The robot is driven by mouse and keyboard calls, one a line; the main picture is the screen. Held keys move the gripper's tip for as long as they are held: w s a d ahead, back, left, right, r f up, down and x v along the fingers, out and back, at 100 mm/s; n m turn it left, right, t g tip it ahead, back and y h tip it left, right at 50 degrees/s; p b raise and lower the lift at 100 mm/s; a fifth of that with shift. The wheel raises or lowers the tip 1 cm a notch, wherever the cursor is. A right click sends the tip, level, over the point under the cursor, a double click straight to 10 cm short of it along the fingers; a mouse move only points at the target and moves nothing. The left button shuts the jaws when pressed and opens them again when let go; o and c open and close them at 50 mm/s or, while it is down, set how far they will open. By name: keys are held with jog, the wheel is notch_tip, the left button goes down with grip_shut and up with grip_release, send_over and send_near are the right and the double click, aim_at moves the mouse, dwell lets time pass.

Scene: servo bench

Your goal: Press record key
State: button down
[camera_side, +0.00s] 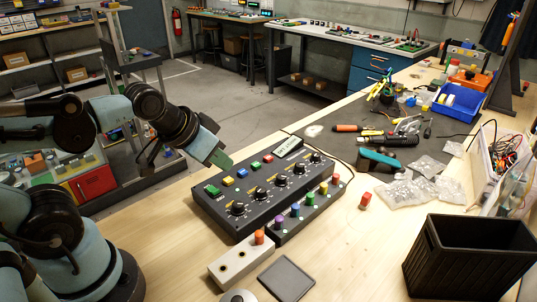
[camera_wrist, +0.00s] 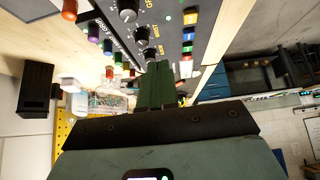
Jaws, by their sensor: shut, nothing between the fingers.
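A black control panel (camera_side: 262,195) sits on the wooden bench. In the wrist view, my shut fingers (camera_wrist: 160,72) point toward the panel (camera_wrist: 165,15).
A smaller box with coloured knobs (camera_side: 305,215) lies in front of the panel. A grey block with an orange peg (camera_side: 240,260) and a black bin (camera_side: 468,255) stand nearer the front. A red block (camera_side: 365,200) lies to the right. Tools and plastic bags (camera_side: 410,185) clutter the dark mat.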

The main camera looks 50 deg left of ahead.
jog(key=shift+w, duration=0.15)
dwell(0.7)
notch_tip(320, 180, up, 2)
jog(key=n+t+y, duration=0.2)
jog(key=n, duration=0.9)
send_over(266, 159)
jog(key=shift+a, duration=0.1)
jog(key=shift+f, duration=0.1)
jog(key=shift+f, duration=4.35)
jog(key=shift+f, duration=0.4)
